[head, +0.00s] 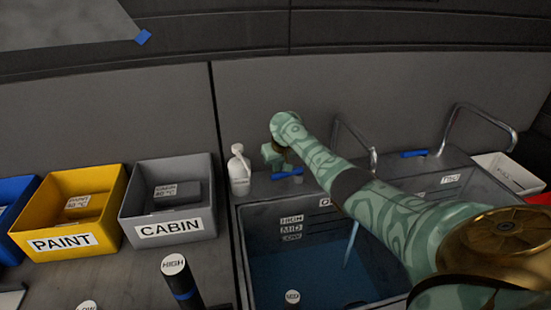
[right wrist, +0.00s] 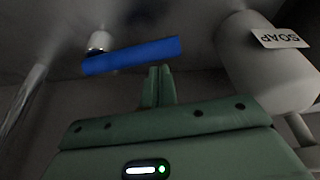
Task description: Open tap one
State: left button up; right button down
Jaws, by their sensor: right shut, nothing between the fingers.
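The blue tap lever (head: 288,173) sits on the rim behind the left basin (head: 262,228), whose label is mostly hidden behind my right arm; only an "O" shows. My right gripper (head: 273,158) is at the lever, pointing down. In the right wrist view the lever (right wrist: 130,55) lies across just beyond the fingertips (right wrist: 160,70), which are closed together with nothing between them. I cannot tell whether they touch it. The curved metal spout (head: 366,148) is partly behind my arm. A thin pale streak like running water (head: 352,242) shows below it. My left gripper is out of view.
A white soap bottle (head: 239,172) stands close left of the lever; it is large in the right wrist view (right wrist: 262,62). A second blue lever (head: 414,154) and spout (head: 484,115) stand right, at the basin marked TWO. Yellow PAINT (head: 112,205) and grey CABIN (head: 205,187) bins stand left.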

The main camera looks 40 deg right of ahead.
jog(key=shift+s, duration=0.1)
dwell(0.3)
jog(key=shift+s+a+n+p, duration=0.15)
jog(key=shift+s+n+p, duration=0.1)
jog(key=shift+n+p, duration=0.3)
